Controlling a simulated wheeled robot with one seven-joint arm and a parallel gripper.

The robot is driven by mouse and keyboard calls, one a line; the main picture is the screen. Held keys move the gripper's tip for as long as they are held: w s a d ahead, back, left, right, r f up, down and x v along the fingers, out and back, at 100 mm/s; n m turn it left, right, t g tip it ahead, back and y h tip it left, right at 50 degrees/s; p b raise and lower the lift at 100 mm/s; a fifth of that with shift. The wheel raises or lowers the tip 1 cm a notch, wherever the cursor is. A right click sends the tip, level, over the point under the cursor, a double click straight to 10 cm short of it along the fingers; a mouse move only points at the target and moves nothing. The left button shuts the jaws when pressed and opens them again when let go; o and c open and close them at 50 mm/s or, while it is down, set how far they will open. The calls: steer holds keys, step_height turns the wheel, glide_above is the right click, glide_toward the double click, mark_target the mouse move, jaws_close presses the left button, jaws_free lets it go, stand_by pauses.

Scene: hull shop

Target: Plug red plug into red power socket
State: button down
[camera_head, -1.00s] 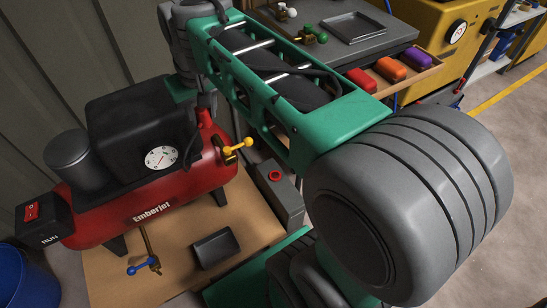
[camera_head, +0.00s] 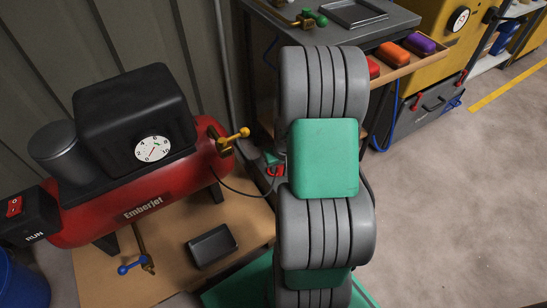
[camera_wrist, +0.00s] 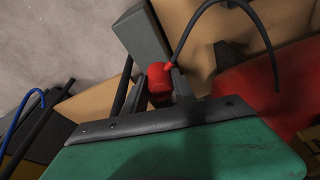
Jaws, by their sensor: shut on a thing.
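In the wrist view, my gripper (camera_wrist: 160,88) is shut on the red plug (camera_wrist: 158,80), with a black cable leaving the plug and arching up to the right. A grey box (camera_wrist: 142,34) lies just beyond the plug; I see no gap or contact clearly between them. In the head view, red (camera_head: 276,170) shows beside my arm where the compressor's cable ends; it looks like the plug, but is partly hidden. The red socket on the grey box cannot be made out now; my arm or the plug covers it.
A black block (camera_head: 211,246) and a blue-handled valve (camera_head: 132,265) lie in front. A workbench (camera_head: 395,25) with coloured blocks stands behind. The floor at right is clear.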

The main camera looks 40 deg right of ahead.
steer(key=w+d+f+n+y, duration=0.2)
steer(key=w+d+f+n, duration=0.3)
steer(key=w+f+n, duration=0.3)
steer(key=w+n, duration=0.2)
steer(key=n, duration=0.1)
steer(key=shift+w+f+n+y, duration=0.15)
steer(key=shift+w+n+y, duration=0.15)
steer(key=shift+w+y, duration=0.1)
steer(key=shift+s, duration=0.1)
steer(key=shift+f+b, duration=2.05)
steer(key=shift+f, duration=0.85)
steer(key=shift+f+b, duration=0.6)
steer(key=shift+b, duration=0.15)
steer(key=c, duration=0.9)
jaws_free()
steer(key=shift+s, duration=0.1)
